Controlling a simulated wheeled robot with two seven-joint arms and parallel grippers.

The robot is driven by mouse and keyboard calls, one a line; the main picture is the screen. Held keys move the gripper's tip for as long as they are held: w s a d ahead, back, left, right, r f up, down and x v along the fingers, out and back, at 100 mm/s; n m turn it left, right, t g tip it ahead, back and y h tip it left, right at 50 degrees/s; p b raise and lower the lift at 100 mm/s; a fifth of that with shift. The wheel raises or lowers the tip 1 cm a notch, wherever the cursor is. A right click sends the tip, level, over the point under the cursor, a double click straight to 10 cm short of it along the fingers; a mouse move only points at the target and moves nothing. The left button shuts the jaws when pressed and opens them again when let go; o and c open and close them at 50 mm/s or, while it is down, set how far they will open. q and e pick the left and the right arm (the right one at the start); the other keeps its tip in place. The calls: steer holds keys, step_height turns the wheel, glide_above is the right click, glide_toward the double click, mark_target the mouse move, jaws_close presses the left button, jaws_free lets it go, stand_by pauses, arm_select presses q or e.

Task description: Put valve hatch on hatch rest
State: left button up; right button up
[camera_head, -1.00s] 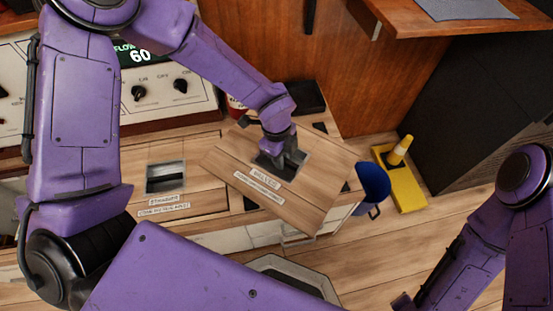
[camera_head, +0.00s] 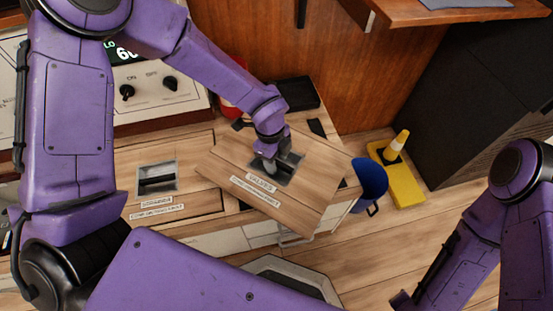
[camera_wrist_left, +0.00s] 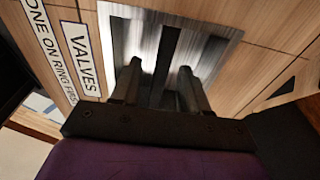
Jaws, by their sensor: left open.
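The valve hatch (camera_head: 300,208) is a square wooden panel with a VALVES label and a metal recess with a bar. It lies at an angle over the counter, its near corner reaching past the front edge; whether it touches below is unclear. My left gripper (camera_head: 276,166) is at the recess. In the left wrist view, its two open fingers (camera_wrist_left: 160,88) are on either side of the dark slot in the recess (camera_wrist_left: 215,52). The hatch rest cannot be made out. My right arm is at the lower right; its gripper is out of view.
A second recessed hatch (camera_head: 157,192) is in the counter to the left. A blue bucket (camera_head: 370,180) stands right of the counter. A yellow base with a yellow-white cone (camera_head: 396,148) is beyond it. A dark box (camera_head: 299,94) lies behind the hatch. Wooden floor is open at lower right.

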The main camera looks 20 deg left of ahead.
arm_select(q)
step_height(320, 180, up, 11)
steer(key=a+p, duration=0.1)
steer(key=p, duration=0.1)
steer(key=shift+a+r+p, duration=0.15)
steer(key=shift+a+p, duration=0.05)
steer(key=shift+p, duration=0.2)
steer(key=shift+w, duration=0.15)
